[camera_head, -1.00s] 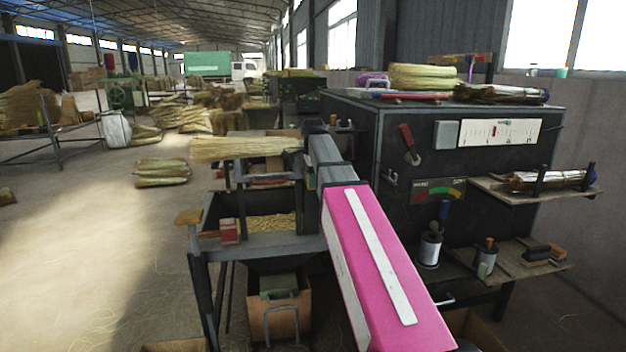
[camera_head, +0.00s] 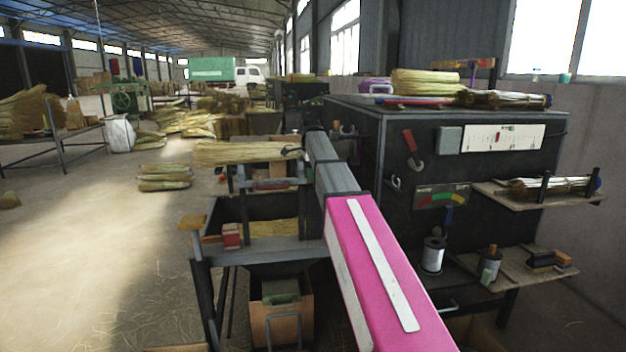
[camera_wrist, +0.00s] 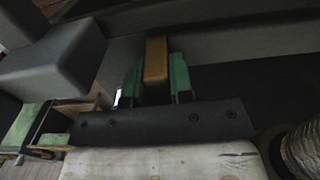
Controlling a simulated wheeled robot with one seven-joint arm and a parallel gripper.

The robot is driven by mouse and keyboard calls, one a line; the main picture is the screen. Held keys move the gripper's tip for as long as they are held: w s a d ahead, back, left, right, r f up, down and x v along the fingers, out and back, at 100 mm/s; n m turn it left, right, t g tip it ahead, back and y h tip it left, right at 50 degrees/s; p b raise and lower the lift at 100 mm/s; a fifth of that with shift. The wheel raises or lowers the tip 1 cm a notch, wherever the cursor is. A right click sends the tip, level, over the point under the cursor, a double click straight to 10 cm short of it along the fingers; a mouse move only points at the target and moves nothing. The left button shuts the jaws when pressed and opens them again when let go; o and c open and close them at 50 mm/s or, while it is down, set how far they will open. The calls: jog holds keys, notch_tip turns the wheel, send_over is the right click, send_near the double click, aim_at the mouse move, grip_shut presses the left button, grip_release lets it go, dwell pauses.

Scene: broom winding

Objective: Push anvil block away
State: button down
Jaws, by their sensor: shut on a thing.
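In the wrist view, my gripper (camera_wrist: 156,72) has its two green-padded fingers closed on an ochre, wood-coloured block (camera_wrist: 156,52). I cannot tell what the ochre block is attached to. A large grey block (camera_wrist: 55,58) sits left of the fingers, apart from them. I cannot tell for sure which piece is the anvil block. In the head view, my pink and grey arm reaches forward to the machine and my gripper is hidden. A small red block (camera_head: 231,235) sits on the frame's left side, near a wooden pad (camera_head: 191,222).
A straw bundle (camera_head: 245,152) lies across the machine frame left of my arm. A dark cabinet (camera_head: 385,145) with shelves and spools stands close on the right. A straw coil (camera_wrist: 303,150) is low right in the wrist view. Open floor lies left.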

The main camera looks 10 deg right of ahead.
jog(key=shift+w, duration=0.3)
jog(key=c, duration=1)
grip_release()
notch_tip(320, 180, up, 11)
jog(key=shift+f, duration=0.1)
